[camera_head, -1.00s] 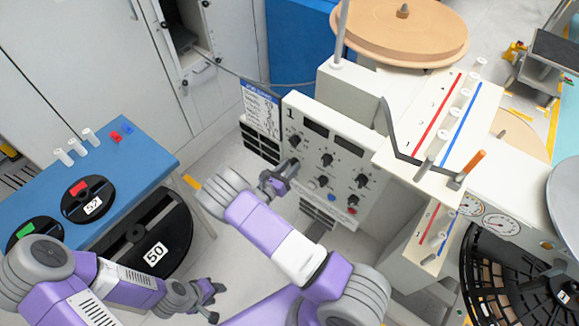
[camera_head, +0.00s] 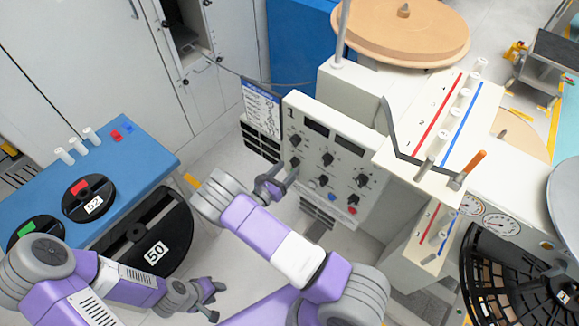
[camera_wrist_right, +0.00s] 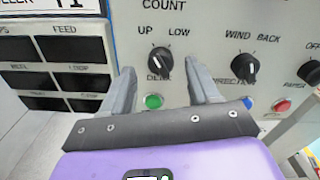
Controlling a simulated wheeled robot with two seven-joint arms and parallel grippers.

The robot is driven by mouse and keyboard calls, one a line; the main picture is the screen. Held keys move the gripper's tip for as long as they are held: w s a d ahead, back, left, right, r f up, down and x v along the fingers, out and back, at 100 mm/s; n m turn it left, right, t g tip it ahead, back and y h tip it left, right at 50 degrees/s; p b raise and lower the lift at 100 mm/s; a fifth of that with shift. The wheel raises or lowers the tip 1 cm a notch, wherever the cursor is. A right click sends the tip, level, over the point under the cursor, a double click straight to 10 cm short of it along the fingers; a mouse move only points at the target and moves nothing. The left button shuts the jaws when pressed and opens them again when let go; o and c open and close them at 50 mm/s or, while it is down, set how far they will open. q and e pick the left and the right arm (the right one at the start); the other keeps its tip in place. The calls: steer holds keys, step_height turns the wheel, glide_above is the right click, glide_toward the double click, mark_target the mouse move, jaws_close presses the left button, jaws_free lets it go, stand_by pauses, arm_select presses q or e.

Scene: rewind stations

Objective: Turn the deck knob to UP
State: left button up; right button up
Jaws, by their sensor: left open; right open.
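The deck knob (camera_wrist_right: 160,61) is black and round, on a pale panel under the labels UP and LOW, with a green button below it. Its pale mark is small; it seems to lean up-left, but I cannot tell its setting surely. My right gripper (camera_wrist_right: 162,78) is open and empty, its two fingers either side of the knob in the wrist view, with no visible contact. In the head view my right gripper (camera_head: 279,177) is at the lower left of the control panel (camera_head: 345,160). My left gripper (camera_head: 215,289) is open and empty, low over the floor.
A blue table (camera_head: 135,158) with reels stands at the left. A large black reel (camera_head: 170,215) stands by it. Bare floor lies between table and panel.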

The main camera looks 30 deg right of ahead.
steer(key=v, duration=0.5)
steer(key=shift+a, duration=0.1)
stand_by(0.3)
